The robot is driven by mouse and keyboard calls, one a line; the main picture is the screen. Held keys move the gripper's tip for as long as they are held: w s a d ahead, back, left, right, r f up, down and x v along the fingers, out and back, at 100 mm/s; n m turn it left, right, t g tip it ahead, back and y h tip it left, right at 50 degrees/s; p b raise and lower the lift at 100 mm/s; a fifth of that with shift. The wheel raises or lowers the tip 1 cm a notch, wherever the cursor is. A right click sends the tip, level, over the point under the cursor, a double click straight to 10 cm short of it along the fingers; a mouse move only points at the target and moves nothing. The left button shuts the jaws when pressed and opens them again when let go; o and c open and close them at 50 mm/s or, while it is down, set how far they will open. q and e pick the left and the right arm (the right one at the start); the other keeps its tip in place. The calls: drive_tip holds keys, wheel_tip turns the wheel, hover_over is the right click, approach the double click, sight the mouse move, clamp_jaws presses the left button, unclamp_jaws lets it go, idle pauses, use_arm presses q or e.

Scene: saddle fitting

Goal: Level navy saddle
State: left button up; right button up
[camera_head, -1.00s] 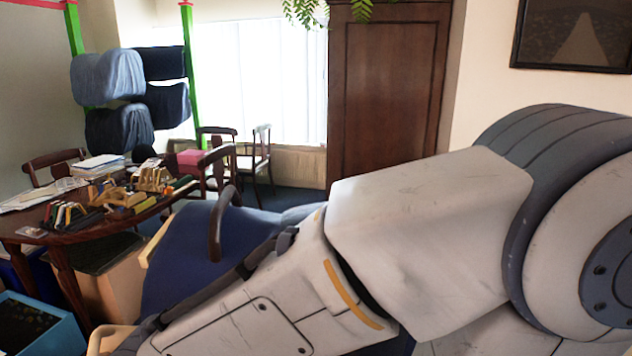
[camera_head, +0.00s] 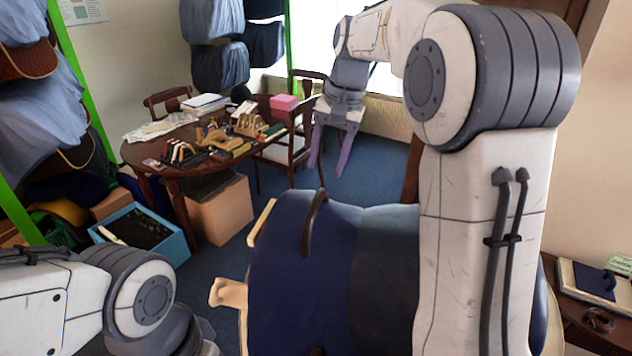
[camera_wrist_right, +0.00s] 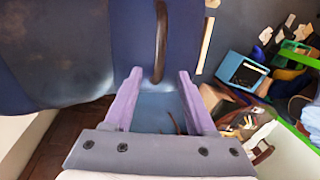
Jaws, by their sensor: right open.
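The navy saddle (camera_head: 285,255) is in the lower middle of the head view, with a dark brown curved bar (camera_head: 313,222) standing on it. It also shows at the top of the right wrist view (camera_wrist_right: 130,35). Greyer blue padding (camera_head: 385,255) adjoins it on the right. I cannot tell whether it is level. My right arm covers its right part. My right gripper (camera_head: 329,165) is open and empty, with purple fingers pointing down, apart from and beyond the saddle. My left arm shows at lower left, but its fingers are out of view.
Cream wooden pieces (camera_head: 229,293) stick out at the saddle's left. Behind stand a round table (camera_head: 195,165) with tools, chairs, a cardboard box (camera_head: 217,210) and a blue crate (camera_head: 165,250). A side table (camera_head: 590,322) is at right. Blue floor is open beyond the saddle.

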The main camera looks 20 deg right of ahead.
sight(317, 202)
drive_tip(key=f, duration=0.3)
drive_tip(key=a+f+p, duration=0.1)
drive_tip(key=f, duration=0.2)
drive_tip(key=w+f+p, duration=0.1)
drive_tip(key=f, duration=0.3)
drive_tip(key=shift+a, duration=0.3)
clamp_jaws()
drive_tip(key=shift+d+r, duration=0.1)
idle(0.9)
